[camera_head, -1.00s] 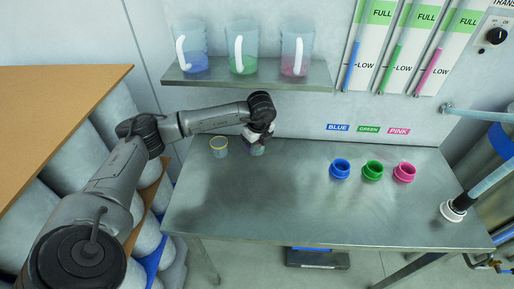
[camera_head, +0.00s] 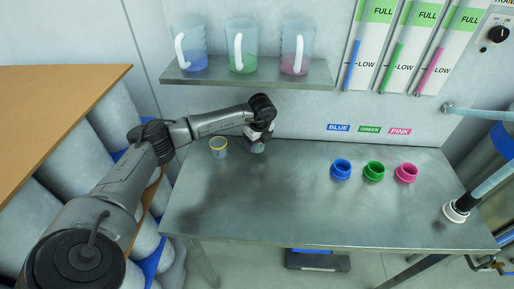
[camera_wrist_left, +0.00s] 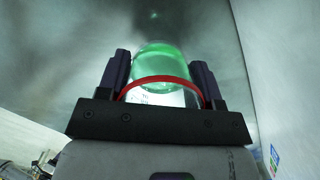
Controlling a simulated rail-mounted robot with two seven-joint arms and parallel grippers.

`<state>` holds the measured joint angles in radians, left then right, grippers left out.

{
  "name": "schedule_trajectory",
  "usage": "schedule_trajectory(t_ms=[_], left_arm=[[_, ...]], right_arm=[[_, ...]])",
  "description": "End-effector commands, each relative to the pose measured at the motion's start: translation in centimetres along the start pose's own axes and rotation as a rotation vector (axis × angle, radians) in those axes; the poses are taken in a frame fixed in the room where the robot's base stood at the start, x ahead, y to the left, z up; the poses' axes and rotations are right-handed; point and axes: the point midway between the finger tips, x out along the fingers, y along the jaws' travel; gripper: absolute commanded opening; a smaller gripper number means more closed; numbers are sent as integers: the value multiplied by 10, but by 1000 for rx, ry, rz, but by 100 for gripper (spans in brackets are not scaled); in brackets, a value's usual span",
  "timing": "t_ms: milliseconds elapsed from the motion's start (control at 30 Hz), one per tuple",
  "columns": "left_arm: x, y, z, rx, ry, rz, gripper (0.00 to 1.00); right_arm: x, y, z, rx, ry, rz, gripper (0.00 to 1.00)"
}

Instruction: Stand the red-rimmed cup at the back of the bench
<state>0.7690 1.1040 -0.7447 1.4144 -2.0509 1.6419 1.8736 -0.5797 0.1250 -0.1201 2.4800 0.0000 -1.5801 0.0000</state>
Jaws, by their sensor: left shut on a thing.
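The red-rimmed cup (camera_wrist_left: 158,66) is clear, with green contents, and sits between the two dark fingers in the left wrist view. My left gripper (camera_head: 258,138) is shut on it at the back of the bench (camera_head: 300,205), below the shelf. In the head view the cup (camera_head: 257,148) is mostly hidden under the gripper. I cannot tell whether its base touches the bench top. My right gripper is not in view.
A yellow-rimmed cup (camera_head: 218,147) stands just left of the held cup. Blue (camera_head: 341,169), green (camera_head: 374,171) and pink (camera_head: 406,173) collars stand at right. A shelf (camera_head: 250,75) with three handled jugs hangs above. The bench's middle front is clear.

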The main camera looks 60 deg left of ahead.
Motion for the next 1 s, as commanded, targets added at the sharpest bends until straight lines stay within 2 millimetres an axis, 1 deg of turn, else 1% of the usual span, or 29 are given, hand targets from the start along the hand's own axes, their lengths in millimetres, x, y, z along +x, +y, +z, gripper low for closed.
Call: schedule_trajectory(t_ms=[33,100,200,467,633,667,900,1000], left_arm=[[10,0,-2,1,1,1,36],[20,0,-3,0,0,1,36],[29,-3,-2,-1,1,-1,36],[28,-3,-2,0,0,-2,36],[32,-3,-2,0,0,-1,36],[31,-3,-2,0,0,-1,63],[31,-3,-2,0,0,-1,85],[31,-3,-2,0,0,-1,85]], right_arm=[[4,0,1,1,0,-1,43],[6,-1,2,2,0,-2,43],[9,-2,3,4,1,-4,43],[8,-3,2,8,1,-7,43],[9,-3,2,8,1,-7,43],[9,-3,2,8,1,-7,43],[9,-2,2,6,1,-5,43],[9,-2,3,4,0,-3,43]])
